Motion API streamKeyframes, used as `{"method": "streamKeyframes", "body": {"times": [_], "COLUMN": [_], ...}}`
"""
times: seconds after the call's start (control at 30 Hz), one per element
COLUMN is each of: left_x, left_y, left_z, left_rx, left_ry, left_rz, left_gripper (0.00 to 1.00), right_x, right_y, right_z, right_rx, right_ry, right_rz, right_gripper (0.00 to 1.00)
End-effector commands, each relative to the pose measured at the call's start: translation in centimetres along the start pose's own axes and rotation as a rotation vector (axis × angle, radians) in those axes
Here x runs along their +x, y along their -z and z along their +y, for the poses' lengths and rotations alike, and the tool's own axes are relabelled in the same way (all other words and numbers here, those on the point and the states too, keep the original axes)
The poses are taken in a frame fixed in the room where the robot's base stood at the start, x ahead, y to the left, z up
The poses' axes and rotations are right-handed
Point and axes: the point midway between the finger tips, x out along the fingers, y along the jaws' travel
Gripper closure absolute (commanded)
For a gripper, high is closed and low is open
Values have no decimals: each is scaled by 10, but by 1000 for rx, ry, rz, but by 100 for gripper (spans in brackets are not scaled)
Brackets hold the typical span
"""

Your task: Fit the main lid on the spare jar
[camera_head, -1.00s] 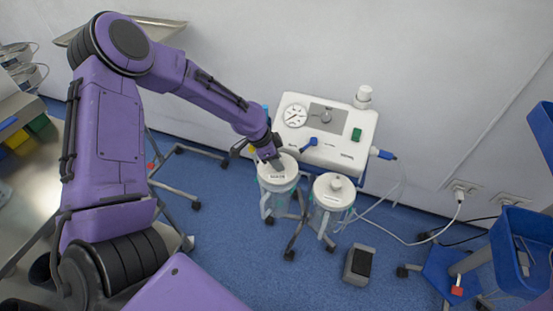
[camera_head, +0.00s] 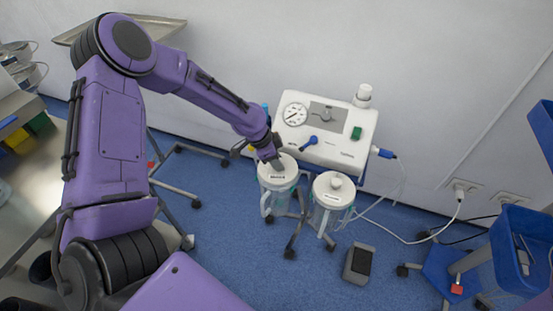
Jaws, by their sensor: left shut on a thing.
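Two clear jars hang side by side in front of a white suction unit. The right jar (camera_head: 325,217) has a white lid (camera_head: 334,187) with a round knob. I cannot tell which jar is the spare. My right gripper is not in view.
The suction unit (camera_head: 345,150) with gauge and blue knob stands behind the jars on a wheeled stand. A foot pedal (camera_head: 359,264) lies on the blue floor. A blue bin (camera_head: 525,240) stands at right, a metal table (camera_head: 40,175) at left. Hoses and a cable run right.

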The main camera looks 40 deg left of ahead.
Motion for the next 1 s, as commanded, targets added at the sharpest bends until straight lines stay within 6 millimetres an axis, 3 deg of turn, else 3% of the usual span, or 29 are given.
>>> {"method": "streamKeyframes", "body": {"times": [0.6, 0.63, 0.7, 1.0], "left_x": [15, 14, 14, 12], "left_y": [-6, -6, -6, -6], "left_z": [0, 0, 0, 0], "left_rx": [0, 0, 0, 0], "left_ry": [0, 0, 0, 1], "left_rz": [0, 0, 0, 0], "left_gripper": [98, 55, 35, 35], "right_x": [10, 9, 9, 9], "right_y": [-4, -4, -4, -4], "right_z": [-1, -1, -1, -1], "right_rx": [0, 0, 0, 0], "right_ry": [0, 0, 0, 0], "right_rz": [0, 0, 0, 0], "right_gripper": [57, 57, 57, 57]}}
